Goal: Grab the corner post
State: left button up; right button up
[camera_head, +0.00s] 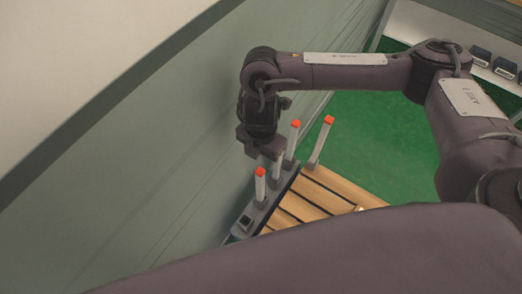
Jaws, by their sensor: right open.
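The nearest post (260,187) rises at the pallet's left end. Another post (293,142) stands farther back, and a tilted-looking one (321,143) stands at the far right. My right gripper hangs downward just above and behind the nearest post in the picture. It is open, with no post visibly between its fingers. My left gripper is out of view.
A grey-green wall (140,150) runs close along the pallet's left side. Green floor (375,135) is free beyond the pallet. A pale shelf with dark boxes (505,67) stands at the upper right. My own arm link covers the bottom.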

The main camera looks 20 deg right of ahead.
aim_at(327, 121)
jog(key=k+j, duration=0.2)
jog(key=k, duration=0.3)
jog(key=k+j, duration=0.2)
jog(key=k, duration=0.25)
